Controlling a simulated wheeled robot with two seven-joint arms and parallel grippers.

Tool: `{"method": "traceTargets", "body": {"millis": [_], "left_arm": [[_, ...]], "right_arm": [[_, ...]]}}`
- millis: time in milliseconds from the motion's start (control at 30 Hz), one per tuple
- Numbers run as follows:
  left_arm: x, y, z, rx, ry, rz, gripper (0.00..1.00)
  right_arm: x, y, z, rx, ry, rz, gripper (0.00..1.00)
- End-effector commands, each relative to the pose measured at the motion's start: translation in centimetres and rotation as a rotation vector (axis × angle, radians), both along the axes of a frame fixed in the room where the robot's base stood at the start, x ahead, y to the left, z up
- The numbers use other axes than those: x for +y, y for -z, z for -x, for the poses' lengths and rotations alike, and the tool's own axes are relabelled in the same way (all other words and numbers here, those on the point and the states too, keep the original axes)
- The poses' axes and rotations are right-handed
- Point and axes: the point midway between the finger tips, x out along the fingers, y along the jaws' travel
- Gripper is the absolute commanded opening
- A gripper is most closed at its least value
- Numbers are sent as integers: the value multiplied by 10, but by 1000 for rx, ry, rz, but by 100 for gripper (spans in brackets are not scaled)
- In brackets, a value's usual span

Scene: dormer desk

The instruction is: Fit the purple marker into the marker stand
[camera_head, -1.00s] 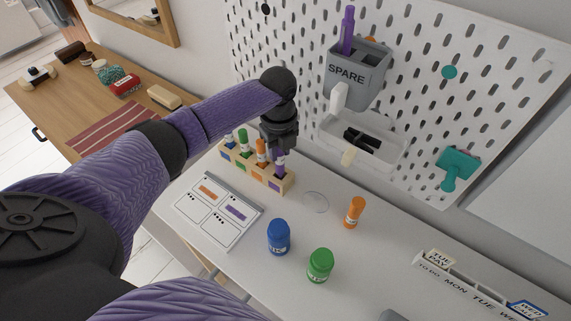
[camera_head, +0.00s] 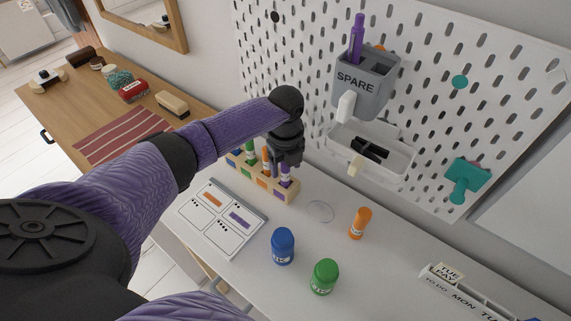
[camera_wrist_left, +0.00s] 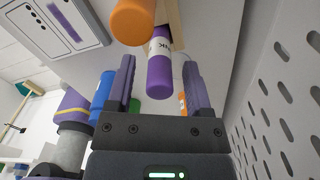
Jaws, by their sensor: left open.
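The purple marker (camera_head: 285,174) stands upright in the end slot of the wooden marker stand (camera_head: 293,191), the slot with a purple square on its front. My left gripper (camera_head: 288,158) is just above it. In the left wrist view, the open fingers of my left gripper (camera_wrist_left: 158,72) are on either side of the purple marker (camera_wrist_left: 159,78), with visible gaps. How deep the marker sits is hidden. My right gripper is not in view.
Orange, green and blue markers share the stand. Another purple marker (camera_head: 357,35) is in the grey SPARE cup (camera_head: 365,85) on the pegboard. Blue (camera_head: 283,246), green (camera_head: 324,276) and orange (camera_head: 360,223) bottles stand on the white desk. A card (camera_head: 222,217) lies before the stand.

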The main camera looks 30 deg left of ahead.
Motion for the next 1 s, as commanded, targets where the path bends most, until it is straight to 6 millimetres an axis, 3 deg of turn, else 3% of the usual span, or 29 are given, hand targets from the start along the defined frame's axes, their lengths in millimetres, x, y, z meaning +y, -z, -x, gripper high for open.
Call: {"method": "traceTargets", "body": {"millis": [200, 400, 567, 1000], "left_arm": [[1, -66, -1, -6, -1, 0, 66], [0, -107, -1, -3, -1, 0, 66], [0, -116, -1, -1, -1, 0, 66], [0, -115, 0, -1, -1, 0, 66]], "right_arm": [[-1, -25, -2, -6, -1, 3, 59], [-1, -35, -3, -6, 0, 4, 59], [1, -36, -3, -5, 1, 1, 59], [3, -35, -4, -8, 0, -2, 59]]}}
